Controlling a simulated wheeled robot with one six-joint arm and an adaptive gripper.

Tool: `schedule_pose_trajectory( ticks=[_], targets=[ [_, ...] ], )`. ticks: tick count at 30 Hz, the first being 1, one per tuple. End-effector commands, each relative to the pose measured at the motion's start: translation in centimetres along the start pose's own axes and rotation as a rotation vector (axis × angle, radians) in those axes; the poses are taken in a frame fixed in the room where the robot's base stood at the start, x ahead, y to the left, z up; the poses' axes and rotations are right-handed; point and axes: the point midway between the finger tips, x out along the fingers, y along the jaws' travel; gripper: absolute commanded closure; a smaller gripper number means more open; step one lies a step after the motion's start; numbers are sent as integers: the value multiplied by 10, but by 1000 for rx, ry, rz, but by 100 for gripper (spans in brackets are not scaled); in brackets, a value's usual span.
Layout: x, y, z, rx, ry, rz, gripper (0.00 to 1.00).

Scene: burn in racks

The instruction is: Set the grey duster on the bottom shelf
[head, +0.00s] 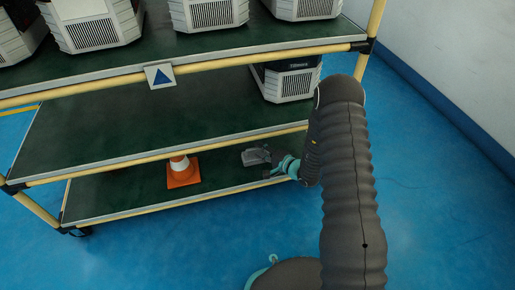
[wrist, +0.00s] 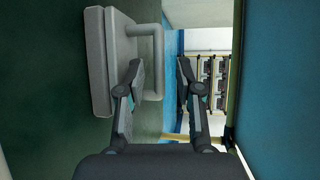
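The grey duster (head: 255,157) is at the bottom shelf (head: 120,192), toward its right end, and appears to lie flat on the green surface. In the wrist view the duster (wrist: 97,62) shows as a grey block with a bar handle. My gripper (head: 284,166) is at the duster's right side in the head view. In the wrist view my gripper (wrist: 160,75) has its fingers apart. The handle bar lies between the fingers, with a visible gap to the right finger. Whether the left finger touches the handle, I cannot tell.
An orange and white cone (head: 182,172) stands on the bottom shelf left of the duster. The middle shelf (head: 150,118) is close above and holds a white unit (head: 288,82) at its right end. More units stand on the top shelf. A rack post (head: 369,40) is at the right.

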Motion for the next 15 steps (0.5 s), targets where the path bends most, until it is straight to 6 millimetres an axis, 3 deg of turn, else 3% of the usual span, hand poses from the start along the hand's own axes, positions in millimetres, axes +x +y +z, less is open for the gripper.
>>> schedule_pose_trajectory(
  ticks=[9, 15],
  targets=[
    [-65, -1, -1, 2, 3, -1, 65],
    [-90, -1, -1, 1, 2, -1, 65]
  ],
)
